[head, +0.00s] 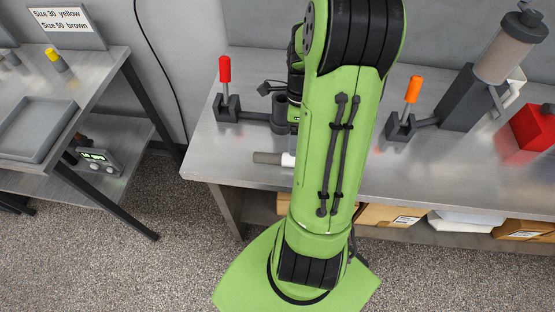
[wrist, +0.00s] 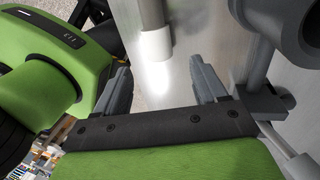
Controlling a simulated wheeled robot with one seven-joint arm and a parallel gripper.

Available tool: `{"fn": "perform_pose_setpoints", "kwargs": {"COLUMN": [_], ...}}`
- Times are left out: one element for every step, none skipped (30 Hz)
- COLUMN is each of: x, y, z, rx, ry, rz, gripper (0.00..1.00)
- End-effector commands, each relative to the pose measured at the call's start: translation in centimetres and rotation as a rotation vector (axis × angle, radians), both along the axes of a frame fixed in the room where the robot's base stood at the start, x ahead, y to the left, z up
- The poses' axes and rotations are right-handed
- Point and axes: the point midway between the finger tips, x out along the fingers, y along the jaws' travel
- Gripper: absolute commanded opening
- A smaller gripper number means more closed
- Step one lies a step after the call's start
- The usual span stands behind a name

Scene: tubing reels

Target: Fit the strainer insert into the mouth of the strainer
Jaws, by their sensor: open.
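The strainer insert, a grey cylinder with a white end (head: 268,158), lies on its side on the bench, its right end partly hidden by my arm in the head view. In the wrist view its white collar (wrist: 156,44) shows ahead of the fingers. My gripper (wrist: 160,66) is open and empty, with the collar beyond the gap between its fingertips. The head view hides the gripper behind my arm. What looks like the strainer, a dark grey cup-like body (head: 282,113), stands on the pipe behind the insert. In the wrist view its round mouth (wrist: 287,22) is at upper right.
A red-handled valve (head: 225,72) stands left of the strainer, an orange-handled valve (head: 412,92) right. A tall canister (head: 507,52) and a red box (head: 532,127) are further right. A side bench with a grey tray (head: 40,104) stands at left. The bench front is mostly clear.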

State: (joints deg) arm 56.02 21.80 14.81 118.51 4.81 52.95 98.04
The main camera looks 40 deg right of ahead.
Motion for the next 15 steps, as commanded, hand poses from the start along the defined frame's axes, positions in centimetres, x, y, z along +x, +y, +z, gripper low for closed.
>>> {"fn": "perform_pose_setpoints", "kwargs": {"x": [-0.1, -0.2, -0.2, -0.3, -0.3, -0.4, -0.5, -0.5, -0.7, -0.7, -0.7, -0.8, -0.8, -0.8, -0.8], "y": [0.1, 0.2, 0.3, 0.4, 0.5, 0.7, 0.8, 0.9, 1.1, 1.2, 1.2, 1.3, 1.4, 1.4, 1.4], "z": [-0.9, -1.1, -1.4, -1.8, -2.2, -3.0, -3.6, -4.2, -5.0, -5.5, -5.8, -6.2, -6.4, -6.4, -6.4], "rx": [0.001, 0.001, 0.001, 0.001, 0.002, 0.003, 0.003, 0.003, 0.003, 0.003, 0.002, 0.001, 0.001, 0.000, -0.001], "ry": [0.001, 0.001, 0.001, 0.001, 0.001, 0.002, 0.002, 0.002, 0.002, 0.002, 0.001, 0.001, 0.001, 0.000, -0.001], "rz": [-0.001, 0.000, 0.000, 0.000, 0.001, 0.001, 0.001, 0.001, 0.001, 0.000, 0.000, 0.000, 0.000, 0.000, 0.000], "gripper": [0.71, 0.71, 0.71, 0.71, 0.71, 0.71, 0.71, 0.71, 0.71, 0.71, 0.71, 0.71, 0.71, 0.71, 0.71]}}
